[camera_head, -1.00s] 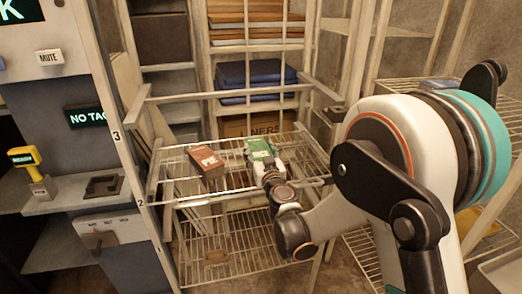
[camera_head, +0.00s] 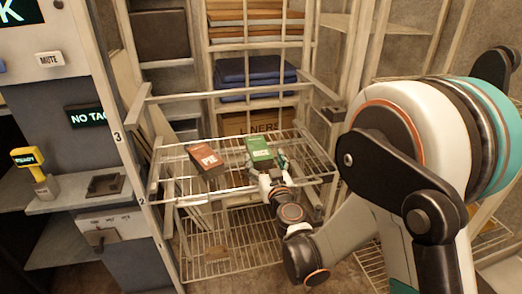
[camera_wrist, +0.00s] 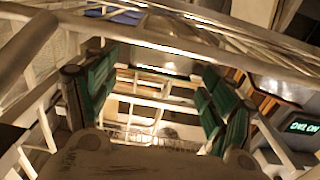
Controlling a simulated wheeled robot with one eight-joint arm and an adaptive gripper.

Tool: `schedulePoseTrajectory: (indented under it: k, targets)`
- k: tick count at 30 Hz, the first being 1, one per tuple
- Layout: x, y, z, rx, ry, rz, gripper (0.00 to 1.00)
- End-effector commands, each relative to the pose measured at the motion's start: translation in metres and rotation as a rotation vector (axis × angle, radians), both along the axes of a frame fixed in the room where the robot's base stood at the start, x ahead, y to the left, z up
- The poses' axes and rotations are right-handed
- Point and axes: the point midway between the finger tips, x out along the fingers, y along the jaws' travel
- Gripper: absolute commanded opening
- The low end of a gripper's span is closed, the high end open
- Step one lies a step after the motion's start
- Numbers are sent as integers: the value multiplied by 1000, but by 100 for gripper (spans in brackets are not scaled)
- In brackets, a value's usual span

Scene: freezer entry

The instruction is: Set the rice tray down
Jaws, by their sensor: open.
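The green rice tray (camera_head: 259,152), with pale lettering on it, lies on the wire shelf (camera_head: 235,188), right of the red-brown box lettered PIE (camera_head: 206,158). My gripper (camera_head: 272,174) is at the near side of the rice tray, by the shelf's front edge. In the wrist view its two green-padded fingers (camera_wrist: 157,92) stand wide apart with nothing held between them. I cannot make out the rice tray in the wrist view.
A lower wire shelf (camera_head: 230,258) is below. Folded blue cloths (camera_head: 256,72) and a cardboard box (camera_head: 250,124) stand behind the rack. A vertical post (camera_head: 128,150) and a counter with a yellow scanner (camera_head: 25,158) are at the left.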

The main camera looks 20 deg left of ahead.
Motion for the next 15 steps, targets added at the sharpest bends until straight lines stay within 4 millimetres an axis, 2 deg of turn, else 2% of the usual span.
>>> schedulePoseTrajectory:
  k: [6,15]
  targets:
    - [-33,-20,0,0,0,0,76]
    - [-47,-29,0,0,0,0,76]
